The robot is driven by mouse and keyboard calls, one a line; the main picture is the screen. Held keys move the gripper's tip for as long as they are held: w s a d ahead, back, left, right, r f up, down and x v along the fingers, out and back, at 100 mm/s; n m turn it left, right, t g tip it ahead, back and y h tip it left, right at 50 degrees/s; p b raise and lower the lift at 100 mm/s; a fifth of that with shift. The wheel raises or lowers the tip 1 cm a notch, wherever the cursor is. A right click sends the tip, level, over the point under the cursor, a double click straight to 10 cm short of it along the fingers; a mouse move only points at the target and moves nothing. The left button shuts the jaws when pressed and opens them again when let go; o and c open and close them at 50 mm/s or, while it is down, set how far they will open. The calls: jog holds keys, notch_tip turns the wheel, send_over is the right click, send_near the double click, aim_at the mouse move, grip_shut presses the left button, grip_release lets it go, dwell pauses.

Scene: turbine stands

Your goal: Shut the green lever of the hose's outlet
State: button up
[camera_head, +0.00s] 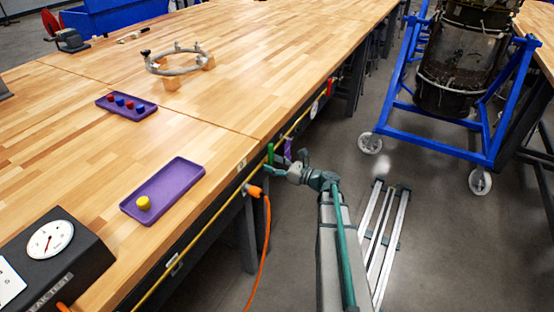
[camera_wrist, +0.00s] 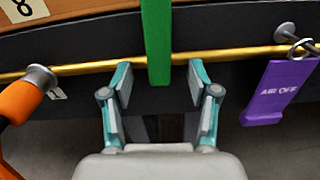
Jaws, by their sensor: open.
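The green lever (camera_wrist: 157,45) stands upright across the yellow pipe in the wrist view, at the top centre. It also shows in the head view (camera_head: 270,153) at the table's front edge. My gripper (camera_wrist: 160,80) is open, one finger on each side of the lever's lower end. I cannot tell whether either finger touches it. In the head view my gripper (camera_head: 277,172) is at the table edge by the lever. The orange hose (camera_head: 265,240) hangs from its outlet fitting, left of the lever; its orange end (camera_wrist: 18,101) shows in the wrist view.
A purple "AIR OFF" tag (camera_wrist: 279,92) hangs from a ring right of my gripper. The yellow pipe (camera_head: 215,220) runs along the table edge. On the wooden table are a purple tray (camera_head: 165,195) with a yellow peg and a black gauge box (camera_head: 80,262). A blue stand (camera_head: 440,140) is at right.

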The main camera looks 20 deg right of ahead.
aim_at(272, 164)
jog(key=v, duration=0.4)
jog(key=shift+s+d, duration=0.2)
jog(key=shift+s, duration=0.15)
dwell(0.5)
jog(key=shift+f+n, duration=0.15)
jog(key=shift+n, duration=0.45)
jog(key=s+a+f+n+g+h, duration=0.1)
jog(key=s+a+f+n+g, duration=0.35)
jog(key=f, duration=0.35)
jog(key=s+a+f+n+g+h, duration=0.1)
jog(key=s+a+f+n+g, duration=0.2)
jog(key=s+f+n, duration=0.4)
jog(key=s+a+f+n+g+h, duration=0.1)
jog(key=s+a+f+n+g, duration=0.3)
jog(key=f, duration=0.4)
jog(key=s+a+f+n+g+h, duration=0.2)
jog(key=s+a+f+n+g, duration=0.1)
jog(key=s, duration=0.7)
jog(key=s+a+f+n+g+h, duration=0.3)
jog(key=s+f+n, duration=0.2)
jog(key=s, duration=0.5)
jog(key=s+a+f+n+g+h, duration=0.2)
jog(key=s+a+f+n+g, duration=0.1)
jog(key=s, duration=0.7)
notch_tip(272, 164, down, 2)
jog(key=shift+s+f+n+g+h, duration=0.25)
jog(key=shift+n+g, duration=0.2)
jog(key=shift+n, duration=0.5)
